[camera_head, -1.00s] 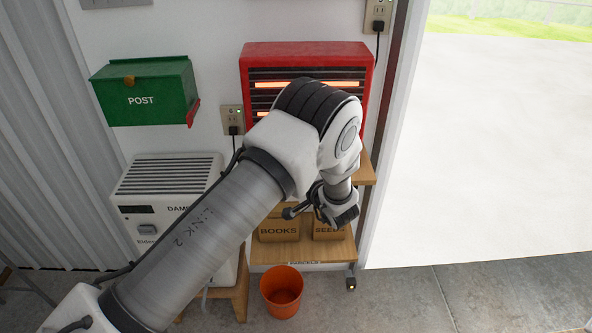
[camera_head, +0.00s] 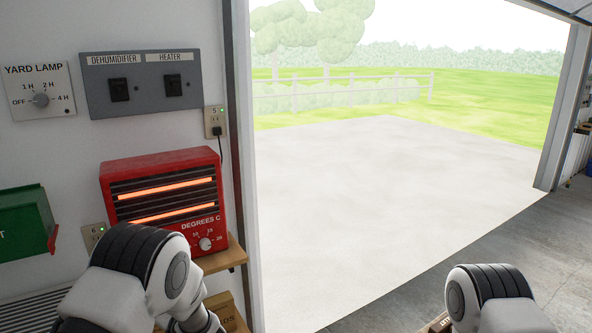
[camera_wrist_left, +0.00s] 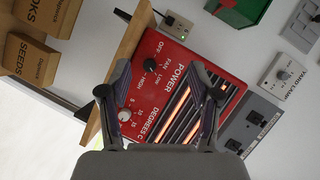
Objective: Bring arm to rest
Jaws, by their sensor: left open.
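My left arm (camera_head: 150,275) comes in at the lower left of the head view, bent in front of the red heater (camera_head: 155,172). My left gripper's fingers are not clear in the head view. In the left wrist view my left gripper (camera_wrist_left: 160,70) is open and empty, its fingers spread before the face of the heater (camera_wrist_left: 172,85). That face shows a power knob (camera_wrist_left: 150,65) and a degrees knob (camera_wrist_left: 124,115), and its bars glow orange. I cannot tell whether the fingers touch it. My right arm (camera_head: 490,295) shows at the lower right; its gripper is out of view.
The heater stands on a wooden shelf (camera_head: 222,258). Boxes (camera_wrist_left: 35,60) sit below. A green post box (camera_head: 25,225), a switch panel (camera_head: 140,83), a yard lamp dial (camera_head: 38,93) and a plugged socket (camera_head: 215,122) are on the wall. The wide doorway to the right is open.

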